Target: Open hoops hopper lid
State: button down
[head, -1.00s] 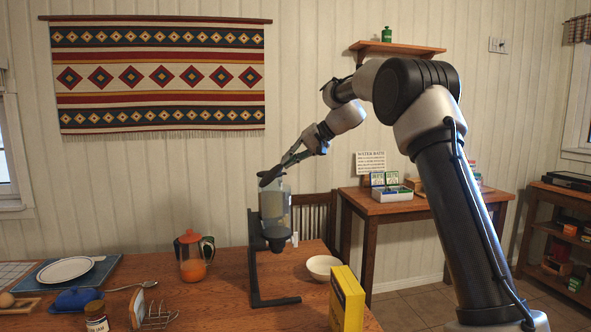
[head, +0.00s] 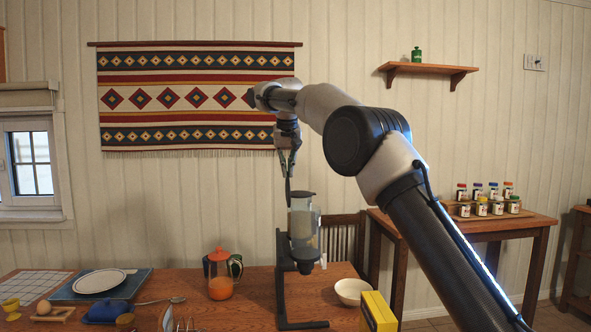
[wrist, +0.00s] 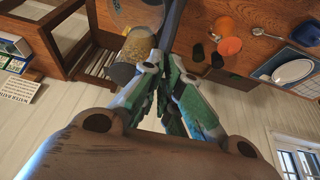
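The hoops hopper (head: 303,222) is a clear upright cylinder on a dark stand at the table's right part. It also shows with tan contents in the wrist view (wrist: 137,45). The exact contact is small and partly hidden by the fingers.
A white bowl (head: 353,290) and a yellow box (head: 377,312) stand right of the hopper. An orange-lidded pitcher (head: 221,287) stands left, and a white plate (head: 98,281) lies farther left. A chair (head: 344,240) is behind. The air above the table is clear.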

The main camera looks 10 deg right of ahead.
jog(key=shift+a+f, duration=0.15)
jog(key=shift+a, duration=0.35)
jog(key=shift+a+f, duration=0.15)
jog(key=shift+a, duration=0.35)
jog(key=c, duration=1.6)
grip_release()
jog(key=shift+c, duration=0.2)
jog(key=shift+r, duration=0.1)
jog(key=v, duration=0.7)
jog(key=shift+r, duration=0.2)
jog(key=shift+s, duration=0.1)
